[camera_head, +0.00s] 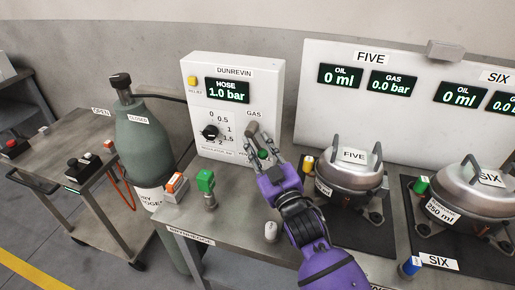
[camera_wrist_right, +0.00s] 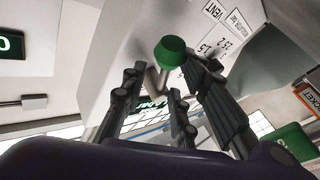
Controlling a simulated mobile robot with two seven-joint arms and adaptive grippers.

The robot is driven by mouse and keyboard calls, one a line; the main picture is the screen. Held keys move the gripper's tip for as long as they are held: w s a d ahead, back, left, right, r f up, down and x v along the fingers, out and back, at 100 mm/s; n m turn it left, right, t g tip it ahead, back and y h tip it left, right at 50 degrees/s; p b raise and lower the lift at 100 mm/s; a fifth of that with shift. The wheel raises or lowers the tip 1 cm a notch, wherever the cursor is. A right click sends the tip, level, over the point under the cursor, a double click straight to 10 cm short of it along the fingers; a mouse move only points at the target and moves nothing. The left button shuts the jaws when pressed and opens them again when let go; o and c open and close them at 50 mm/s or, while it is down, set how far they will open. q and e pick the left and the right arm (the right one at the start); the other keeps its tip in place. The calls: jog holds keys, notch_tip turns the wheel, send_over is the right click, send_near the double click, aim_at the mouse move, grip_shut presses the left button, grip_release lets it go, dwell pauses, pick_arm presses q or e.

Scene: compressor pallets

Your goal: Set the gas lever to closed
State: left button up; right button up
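The white DUNREVIN panel (camera_head: 205,75) stands on the bench and reads HOSE 1.0 bar. My right gripper (camera_head: 265,148) is in front of this lower right part of the panel, fingers spread. In the right wrist view, the green knob (camera_wrist_right: 172,50) on a metal stem shows just beyond and between the open fingers (camera_wrist_right: 165,82). I cannot tell whether they touch it. The fingers partly hide the lever area. My left gripper is out of view.
A grey-green gas cylinder (camera_head: 145,150) stands left of the bench, with OPEN and CLOSED labels near its top. A green-topped fitting (camera_head: 205,182) and an orange-and-white box (camera_head: 176,186) stand on the bench. The FIVE compressor (camera_head: 350,185) is close right of my arm.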

jog(key=shift+o, duration=1)
jog(key=shift+w+d+r, duration=0.15)
jog(key=shift+r, duration=0.05)
jog(key=shift+f, duration=0.1)
jog(key=shift+s+f, duration=0.1)
jog(key=shift+s, duration=0.15)
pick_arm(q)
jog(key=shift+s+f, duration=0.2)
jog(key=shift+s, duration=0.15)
pick_arm(e)
jog(key=v, duration=1.1)
jog(key=shift+s, duration=0.25)
